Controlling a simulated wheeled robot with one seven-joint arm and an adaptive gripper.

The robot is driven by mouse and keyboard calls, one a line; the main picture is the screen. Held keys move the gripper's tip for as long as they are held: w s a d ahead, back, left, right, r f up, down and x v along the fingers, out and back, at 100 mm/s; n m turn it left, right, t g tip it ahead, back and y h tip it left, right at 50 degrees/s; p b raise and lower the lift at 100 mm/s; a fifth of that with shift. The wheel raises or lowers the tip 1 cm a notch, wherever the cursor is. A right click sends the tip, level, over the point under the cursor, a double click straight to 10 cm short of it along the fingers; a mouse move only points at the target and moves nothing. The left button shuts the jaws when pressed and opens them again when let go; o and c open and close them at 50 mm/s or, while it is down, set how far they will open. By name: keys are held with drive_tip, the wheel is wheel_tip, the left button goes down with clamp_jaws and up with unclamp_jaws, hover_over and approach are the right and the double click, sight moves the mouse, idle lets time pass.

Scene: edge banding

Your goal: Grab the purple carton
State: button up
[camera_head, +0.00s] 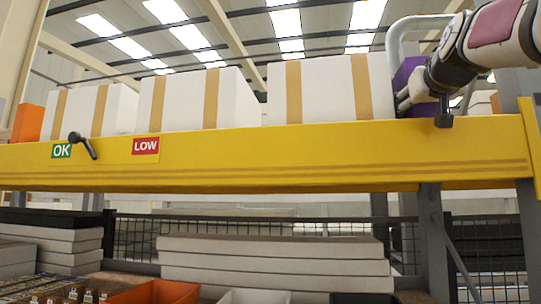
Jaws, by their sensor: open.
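The purple carton (407,72) stands on the shelf behind the yellow beam (270,160), at the right end of the row of boxes. My arm comes in from the upper right and covers much of the carton. My gripper (423,108) is open in front of the carton, with its fingers pointing down and left near the top edge of the beam. Purple shows between and above the fingers. I cannot tell whether the fingers touch the carton or only overlap it in this view.
Three large white boxes with tan bands, one of them here (320,92), fill the shelf to the left. An orange box (29,122) stands at the far left. A black lever (82,145) sticks out from the beam. Flat white stacks (275,262) lie below.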

drive_tip(key=c, duration=1.1)
drive_tip(key=shift+o, duration=0.2)
drive_tip(key=shift+r, duration=0.15)
